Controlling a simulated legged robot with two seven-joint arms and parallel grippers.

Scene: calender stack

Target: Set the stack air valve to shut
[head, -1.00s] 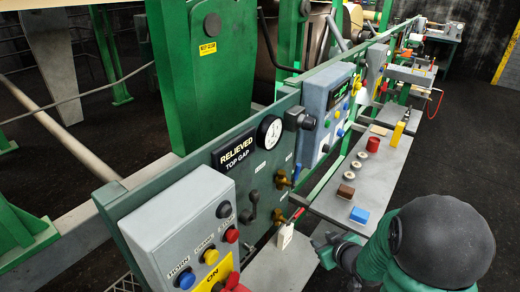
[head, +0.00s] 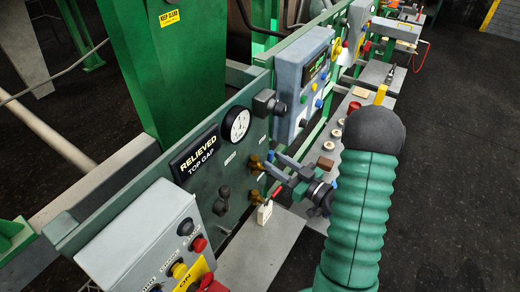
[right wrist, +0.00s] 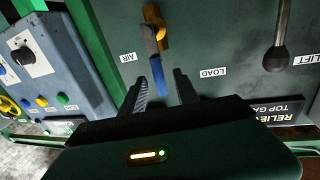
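The stack air valve is a brass valve (head: 256,163) on the green panel. In the right wrist view its blue lever (right wrist: 158,75) hangs from the brass body (right wrist: 155,22), beside the AIR label (right wrist: 127,57). My right gripper (head: 277,165) is at this valve; in the right wrist view its two dark fingers (right wrist: 160,85) are apart, with the lever's end between them. A gap shows on each side of the lever. In the head view the gripper largely hides the lever. My left gripper is not in view.
Just below is another brass valve (head: 256,194) with a red handle and a white tag (head: 265,213). A black lever (head: 222,202), gauge (head: 236,124) and RELIEVED sign (head: 196,157) are on the panel. A grey button box (head: 140,245) stands at front left.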

